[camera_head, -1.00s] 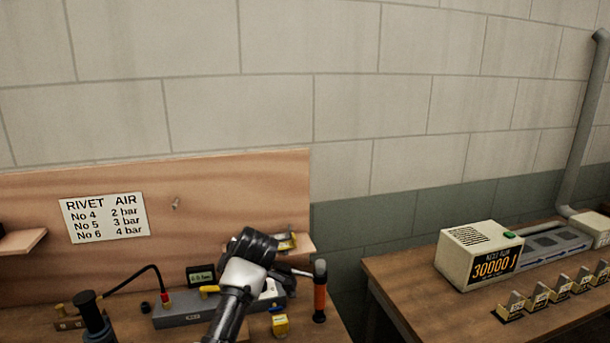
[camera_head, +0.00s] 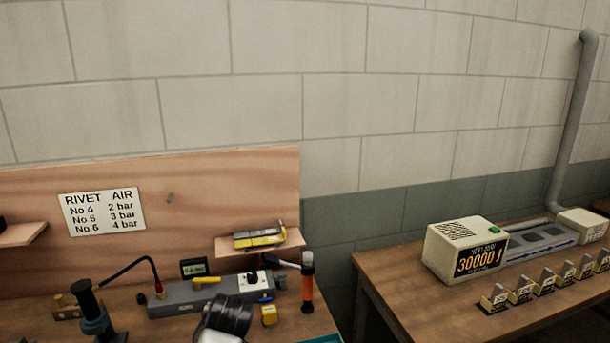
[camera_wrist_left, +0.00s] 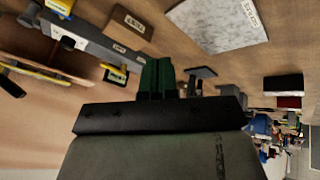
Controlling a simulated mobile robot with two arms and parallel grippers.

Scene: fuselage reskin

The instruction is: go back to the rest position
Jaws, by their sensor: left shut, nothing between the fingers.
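My left gripper (camera_wrist_left: 157,68) shows in the left wrist view with its two dark green fingers together and nothing between them. Behind the fingers in that view lie the grey rail-like unit (camera_wrist_left: 97,45), a small brown block (camera_wrist_left: 128,24) and a pale sheet (camera_wrist_left: 217,22). In the head view, only a black and white link of my arm shows at the bottom edge, in front of the workbench; the fingers are hidden there. My right gripper is in neither view.
The left bench holds a grey air unit (camera_head: 208,296), an orange-handled hammer (camera_head: 307,285), a yellow block (camera_head: 269,315) and a black stand (camera_head: 92,313). A shelf (camera_head: 258,243) carries a yellow tool. The right bench (camera_head: 395,283) holds a display box (camera_head: 466,252). A gap separates the benches.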

